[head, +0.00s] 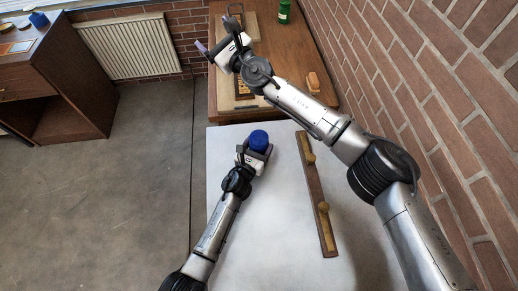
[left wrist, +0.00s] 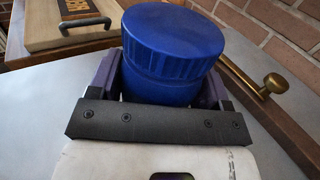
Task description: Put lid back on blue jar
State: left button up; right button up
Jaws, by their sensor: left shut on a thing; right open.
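The blue jar (head: 258,144) is between the fingers of my left gripper (head: 254,152), over the white table. In the left wrist view, the jar body (left wrist: 160,88) is held between the purple fingers of my left gripper (left wrist: 158,88). A ribbed blue lid (left wrist: 172,38) sits on top of it and looks level; I cannot tell whether it is fastened. The gripper hides the jar's lower part, so I cannot tell whether it touches the table. My right gripper (head: 214,34) is open and empty, over the left edge of the wooden table.
The white table (head: 235,265) carries a dark wooden rail (head: 314,185) with brass knobs. The wooden table (head: 285,65) behind holds a green jar (head: 284,12) and boards. A brown desk (head: 60,65) with a blue object (head: 38,19) stands left. A brick wall (head: 430,75) closes the right.

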jog(key=s+a+f+n+g+y, duration=0.1)
jog(key=s+a+f+n+g, duration=0.2)
jog(key=n+g, duration=0.3)
jog(key=n+g+h, duration=0.8)
jog(key=n+h, duration=0.5)
jog(key=h, duration=0.1)
send_over(259, 137)
jog(key=f, duration=1.1)
jog(key=a+f, duration=0.1)
jog(key=f, duration=0.4)
jog(key=shift+w+f, duration=0.15)
jog(key=shift+w, duration=0.2)
jog(key=shift+s+d+n+g+h, duration=0.3)
jog(key=shift+s+d, duration=0.15)
jog(key=shift+d, duration=0.1)
jog(key=shift+f, duration=0.1)
jog(key=shift+f, duration=3.95)
